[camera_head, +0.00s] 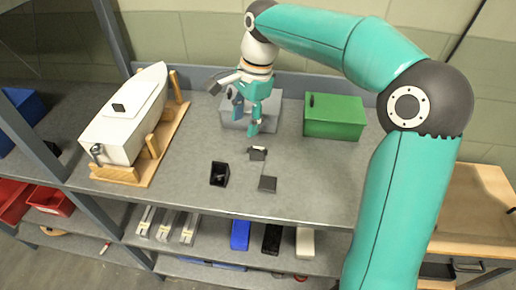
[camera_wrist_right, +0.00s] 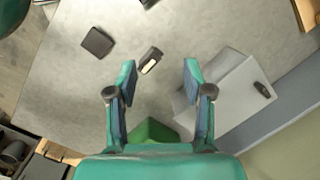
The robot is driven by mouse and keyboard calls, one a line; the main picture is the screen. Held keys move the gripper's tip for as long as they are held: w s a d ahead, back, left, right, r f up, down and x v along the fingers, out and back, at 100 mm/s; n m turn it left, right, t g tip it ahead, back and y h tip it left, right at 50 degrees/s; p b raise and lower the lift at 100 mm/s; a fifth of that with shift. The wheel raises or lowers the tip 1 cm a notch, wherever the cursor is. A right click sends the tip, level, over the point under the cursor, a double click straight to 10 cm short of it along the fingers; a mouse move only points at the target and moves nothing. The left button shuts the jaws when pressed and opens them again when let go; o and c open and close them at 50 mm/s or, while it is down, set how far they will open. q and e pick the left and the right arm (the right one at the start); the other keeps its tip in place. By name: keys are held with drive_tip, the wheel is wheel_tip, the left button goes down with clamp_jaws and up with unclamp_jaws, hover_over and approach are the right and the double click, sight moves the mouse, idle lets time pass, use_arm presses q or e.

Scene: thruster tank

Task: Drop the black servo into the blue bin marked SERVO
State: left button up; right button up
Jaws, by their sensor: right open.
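A small black block with a pale face, which looks like the servo, lies on the grey bench in the head view (camera_head: 257,154). It also shows in the right wrist view (camera_wrist_right: 150,61), just ahead of and between the fingertips, not gripped. My right gripper (camera_head: 246,119) is open and empty, pointing down above the bench beside the block; its two fingers show in the wrist view (camera_wrist_right: 160,67). A blue bin (camera_head: 24,107) stands at the far left edge, partly cut off; no SERVO marking is readable. My left gripper is not in view.
A white boat hull (camera_head: 125,120) sits on a wooden stand at left. A green box (camera_head: 335,117) and a grey box (camera_head: 268,112) stand at the back. An open black box (camera_head: 219,173) and a flat black square (camera_head: 267,184) lie near the front. Red bins (camera_head: 50,200) are lower left.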

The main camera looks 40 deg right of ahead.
wheel_tip(320, 180, up, 2)
drive_tip(key=s+d+m+t+y, duration=0.1)
drive_tip(key=s+d+m, duration=0.15)
drive_tip(key=m, duration=0.35)
drive_tip(key=m+t+p, duration=0.2)
drive_tip(key=m, duration=0.1)
approach(258, 149)
drive_tip(key=shift+g, duration=0.3)
drive_tip(key=x, duration=0.4)
drive_tip(key=shift+w+a, duration=0.15)
drive_tip(key=shift+a, duration=0.1)
drive_tip(key=shift+d+p+x, duration=0.2)
drive_tip(key=shift+p+x, duration=0.15)
drive_tip(key=shift+x, duration=2.85)
drive_tip(key=shift+w, duration=0.15)
drive_tip(key=shift+c, duration=0.2)
clamp_jaws()
